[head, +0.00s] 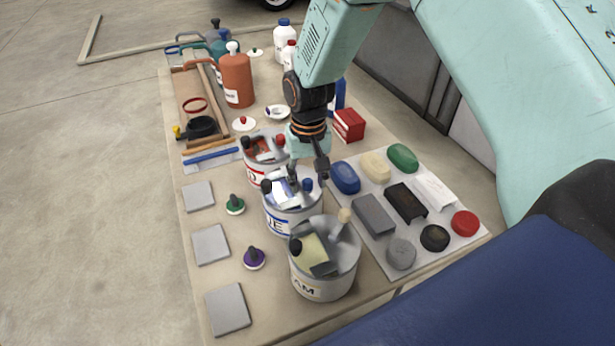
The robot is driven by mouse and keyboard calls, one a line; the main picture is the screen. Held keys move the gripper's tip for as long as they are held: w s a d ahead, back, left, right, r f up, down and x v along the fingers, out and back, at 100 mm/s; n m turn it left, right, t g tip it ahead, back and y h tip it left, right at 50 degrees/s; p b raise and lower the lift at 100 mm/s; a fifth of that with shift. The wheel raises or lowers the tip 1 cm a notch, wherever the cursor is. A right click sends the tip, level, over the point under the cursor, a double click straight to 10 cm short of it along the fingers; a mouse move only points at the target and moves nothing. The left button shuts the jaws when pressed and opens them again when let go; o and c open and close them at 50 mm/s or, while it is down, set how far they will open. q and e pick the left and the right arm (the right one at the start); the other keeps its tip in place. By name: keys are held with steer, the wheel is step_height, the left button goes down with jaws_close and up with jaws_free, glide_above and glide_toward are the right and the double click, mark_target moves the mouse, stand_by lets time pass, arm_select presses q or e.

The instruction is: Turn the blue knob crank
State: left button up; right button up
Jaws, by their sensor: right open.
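The blue knob (307,185) sits at the right side of the top of a white can with blue lettering (284,222), the middle of three cans in a row. A dark knob (266,187) is on the left side of the same can. The crank arm itself is hard to make out. My right gripper (321,170) points down just above and slightly right of the blue knob; its dark fingers look narrow from here and are open. I cannot tell whether they touch the knob. My left gripper is not in view.
A can with red lettering (256,173) stands behind, and a can with a cream knob (324,280) stands in front. A tray (375,260) of coloured blocks lies to the right. A red box (348,125) and an orange bottle (237,80) stand farther back. Grey tiles (211,244) line the left edge.

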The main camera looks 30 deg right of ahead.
steer(key=shift+w+d+f, duration=0.1)
steer(key=shift+w+f, duration=0.1)
steer(key=shift+w, duration=0.05)
steer(key=shift+c, duration=1.6)
steer(key=shift+s+r, duration=0.15)
steer(key=shift+s, duration=0.05)
steer(key=c, duration=0.5)
jaws_close()
